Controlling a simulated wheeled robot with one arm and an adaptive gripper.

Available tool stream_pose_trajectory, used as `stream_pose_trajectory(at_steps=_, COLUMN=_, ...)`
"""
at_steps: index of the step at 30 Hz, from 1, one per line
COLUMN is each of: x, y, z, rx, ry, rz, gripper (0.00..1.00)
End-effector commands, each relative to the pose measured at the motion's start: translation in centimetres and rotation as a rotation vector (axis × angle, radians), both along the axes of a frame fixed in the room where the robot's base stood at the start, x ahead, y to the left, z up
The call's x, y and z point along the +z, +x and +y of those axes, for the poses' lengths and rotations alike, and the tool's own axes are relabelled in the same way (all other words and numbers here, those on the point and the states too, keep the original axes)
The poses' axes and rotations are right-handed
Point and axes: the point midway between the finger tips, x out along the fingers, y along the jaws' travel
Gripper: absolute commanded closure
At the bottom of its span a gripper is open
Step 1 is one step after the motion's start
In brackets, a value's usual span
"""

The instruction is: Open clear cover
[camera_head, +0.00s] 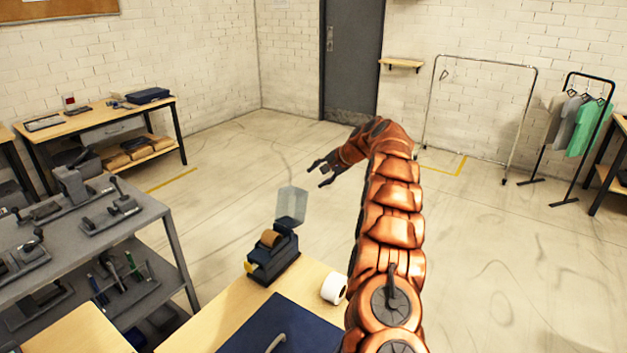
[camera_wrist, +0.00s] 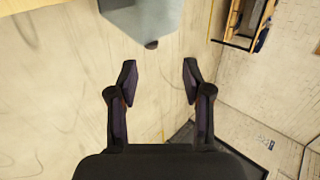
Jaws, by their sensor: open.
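The clear cover (camera_head: 292,203) is a pale see-through box shape. In the head view it stands over a small dark part at the far end of the tape dispenser (camera_head: 272,256). A bluish see-through shape, likely the cover (camera_wrist: 145,18), shows at the top edge of the wrist view with a small dark knob at its lower corner. My gripper (camera_head: 319,174) is open and empty, above and right of the cover in the head view. In the wrist view its fingers (camera_wrist: 159,65) are spread below the knob, apart from it. The cover's upper part is cut off there.
The dispenser stands on a wooden table (camera_head: 318,277) with a white roll (camera_head: 334,288) and a dark blue mat (camera_head: 283,328). A grey shelf rack (camera_head: 158,215) with several tools is at left. Open floor (camera_head: 240,165) lies beyond.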

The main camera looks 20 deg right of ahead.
Motion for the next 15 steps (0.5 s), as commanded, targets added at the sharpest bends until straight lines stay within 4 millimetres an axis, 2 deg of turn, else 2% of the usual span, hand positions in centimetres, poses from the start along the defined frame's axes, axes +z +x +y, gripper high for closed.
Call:
stream_pose_trajectory(at_steps=11, x=0.37, y=-0.38, z=-0.22, rx=0.001, ry=0.0, rz=0.001, gripper=0.5)
stream_pose_trajectory(at_steps=15, x=0.48, y=-0.42, z=-0.06, rx=0.003, ry=0.001, rz=0.002, gripper=0.62)
